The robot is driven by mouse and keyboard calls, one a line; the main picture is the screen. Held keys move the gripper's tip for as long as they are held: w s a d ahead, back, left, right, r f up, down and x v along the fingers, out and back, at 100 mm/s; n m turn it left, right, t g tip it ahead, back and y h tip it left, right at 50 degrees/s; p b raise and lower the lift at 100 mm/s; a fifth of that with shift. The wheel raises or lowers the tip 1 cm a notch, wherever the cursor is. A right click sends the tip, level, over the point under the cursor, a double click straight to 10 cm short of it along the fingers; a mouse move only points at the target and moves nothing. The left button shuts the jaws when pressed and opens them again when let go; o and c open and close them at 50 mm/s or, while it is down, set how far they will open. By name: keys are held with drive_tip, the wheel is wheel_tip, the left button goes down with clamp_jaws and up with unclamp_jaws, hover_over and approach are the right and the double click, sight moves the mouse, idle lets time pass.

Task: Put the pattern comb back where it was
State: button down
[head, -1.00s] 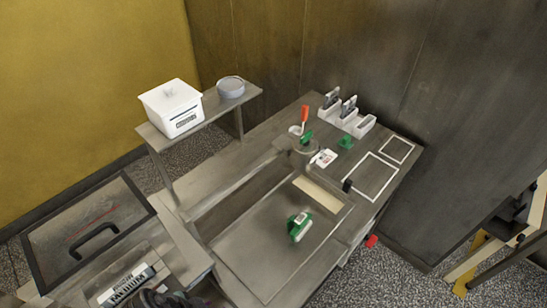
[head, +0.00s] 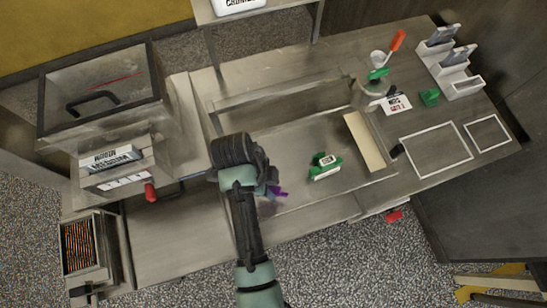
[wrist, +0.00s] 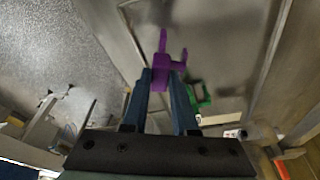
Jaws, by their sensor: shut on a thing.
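My gripper (head: 268,187) is over the near left part of the steel table's sunken mesh area. In the wrist view its two blue fingers (wrist: 160,80) are shut on a purple pronged piece (wrist: 172,64), which I take to be the pattern comb. The purple piece (head: 278,191) is mostly hidden by my wrist in the head view. A white slotted rack (head: 465,87) stands at the table's far right. Two grey pieces (head: 447,33) stand upright in it, and its front slot looks empty.
A green-and-white tool (head: 325,167) lies right of my gripper; its green frame (wrist: 200,97) shows in the wrist view. A pot (head: 372,97), a small green block (head: 430,97) and white outlined squares (head: 437,149) are farther right. A lidded box (head: 105,90) stands left.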

drive_tip(key=shift+a+x, duration=0.2)
drive_tip(key=shift+x, duration=0.6)
drive_tip(key=shift+a+x, duration=0.2)
drive_tip(key=shift+x, duration=0.6)
drive_tip(key=shift+a+x, duration=0.15)
drive_tip(key=shift+x, duration=0.65)
drive_tip(key=shift+w+f, duration=0.1)
drive_tip(key=shift+f, duration=0.1)
drive_tip(key=shift+f, duration=0.15)
drive_tip(key=c, duration=0.7)
unclamp_jaws()
